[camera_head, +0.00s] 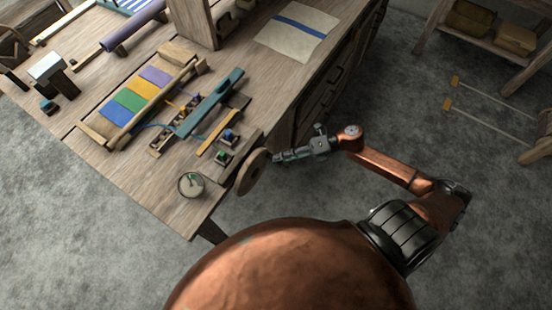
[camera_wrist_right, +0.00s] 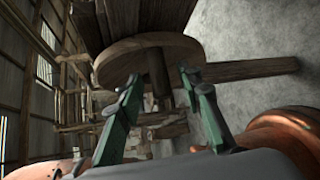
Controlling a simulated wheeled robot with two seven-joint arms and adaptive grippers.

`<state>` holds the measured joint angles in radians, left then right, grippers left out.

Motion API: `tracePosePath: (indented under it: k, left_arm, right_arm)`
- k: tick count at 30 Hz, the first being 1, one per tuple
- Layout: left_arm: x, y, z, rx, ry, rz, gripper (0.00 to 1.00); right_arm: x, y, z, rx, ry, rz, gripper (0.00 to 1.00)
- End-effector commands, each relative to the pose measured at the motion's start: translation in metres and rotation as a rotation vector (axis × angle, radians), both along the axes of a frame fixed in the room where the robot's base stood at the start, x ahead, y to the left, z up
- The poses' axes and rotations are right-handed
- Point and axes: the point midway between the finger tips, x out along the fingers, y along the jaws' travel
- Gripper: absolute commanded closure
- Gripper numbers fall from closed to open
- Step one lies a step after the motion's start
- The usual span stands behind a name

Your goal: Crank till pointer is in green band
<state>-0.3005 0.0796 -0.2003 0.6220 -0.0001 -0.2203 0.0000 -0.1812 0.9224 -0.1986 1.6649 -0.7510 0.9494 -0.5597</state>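The round dial (camera_head: 190,185) sits at the table's near corner in the head view. It has a pale face with a dark rim and a green mark; it is too small to tell pointer from band. The wooden crank disc (camera_head: 252,171) stands upright at the table's edge, right of the dial. In the right wrist view the disc (camera_wrist_right: 118,60) carries a wooden handle (camera_wrist_right: 158,82). My right gripper (camera_head: 277,157) is beside the disc. Its two green fingers (camera_wrist_right: 159,80) are apart on either side of the handle, with gaps visible. My left gripper is not in view.
The wooden table (camera_head: 110,185) holds a striped woven panel (camera_head: 136,98), a teal bar (camera_head: 210,102), small spool boxes (camera_head: 228,137) and a cloth with a blue stripe (camera_head: 297,30). A low shelf (camera_head: 490,32) stands at upper right. The floor right of the table is mostly clear.

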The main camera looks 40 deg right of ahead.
Motion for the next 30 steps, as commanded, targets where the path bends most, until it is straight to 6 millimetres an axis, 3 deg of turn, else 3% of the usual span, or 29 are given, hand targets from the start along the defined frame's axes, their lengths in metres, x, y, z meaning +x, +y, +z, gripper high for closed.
tracePosePath:
  k: [6, 14, 30]
  left_arm:
    - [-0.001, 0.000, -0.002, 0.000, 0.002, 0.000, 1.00]
    - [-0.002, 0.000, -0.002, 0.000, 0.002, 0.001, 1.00]
    - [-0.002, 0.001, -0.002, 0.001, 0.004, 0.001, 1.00]
  right_arm:
    - [0.007, 0.015, -0.004, 0.000, 0.000, -0.001, 0.67]
    - [0.008, 0.016, -0.005, 0.000, 0.001, -0.002, 0.67]
    - [0.008, 0.016, -0.005, 0.000, 0.001, -0.003, 1.00]
